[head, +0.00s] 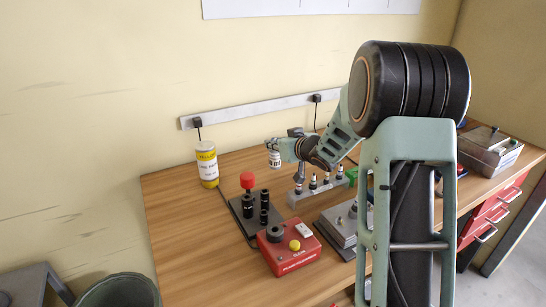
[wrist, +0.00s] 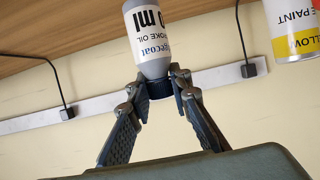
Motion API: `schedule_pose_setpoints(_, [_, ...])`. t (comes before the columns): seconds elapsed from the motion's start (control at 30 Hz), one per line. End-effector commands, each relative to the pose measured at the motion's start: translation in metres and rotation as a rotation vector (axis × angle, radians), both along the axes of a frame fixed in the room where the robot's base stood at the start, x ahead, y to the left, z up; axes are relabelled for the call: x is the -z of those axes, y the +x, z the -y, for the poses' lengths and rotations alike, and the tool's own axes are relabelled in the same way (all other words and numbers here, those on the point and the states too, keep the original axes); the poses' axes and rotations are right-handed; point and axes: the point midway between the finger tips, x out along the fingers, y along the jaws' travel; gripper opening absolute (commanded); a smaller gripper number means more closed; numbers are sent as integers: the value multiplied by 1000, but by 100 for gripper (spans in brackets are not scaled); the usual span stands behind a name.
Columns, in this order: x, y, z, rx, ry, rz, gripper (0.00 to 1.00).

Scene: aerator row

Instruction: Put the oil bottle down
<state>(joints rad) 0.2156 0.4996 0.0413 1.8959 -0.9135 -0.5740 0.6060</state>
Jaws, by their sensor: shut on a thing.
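My gripper (head: 281,147) is shut on the small oil bottle (head: 274,160), which is held upright above the back of the wooden table. In the wrist view, which is upside down, my gripper's fingertips (wrist: 160,85) close on the dark cap end of the bottle (wrist: 148,40).
A yellow paint can (head: 207,168) stands at the back left. A dark plate with black posts and a red knob (head: 247,181) and a red box (head: 290,257) are in front. A cable strip (head: 255,107) runs along the wall.

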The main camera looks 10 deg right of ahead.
Motion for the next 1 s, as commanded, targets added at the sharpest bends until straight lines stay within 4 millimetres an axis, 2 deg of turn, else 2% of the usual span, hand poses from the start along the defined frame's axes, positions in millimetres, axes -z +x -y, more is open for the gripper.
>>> schedule_pose_setpoints(0.13, [14,5,-9,-3,0,-1,0])
schedule_pose_setpoints(0.3, [39,4,-7,-1,1,-1,0])
schedule_pose_setpoints(0.7, [44,4,-7,0,0,0,0])
schedule_pose_setpoints(0.73, [43,4,-7,0,-1,0,20])
schedule_pose_setpoints(0.87, [43,4,-7,0,0,0,35])
schedule_pose_setpoints(1.0, [43,4,-7,0,0,0,36])
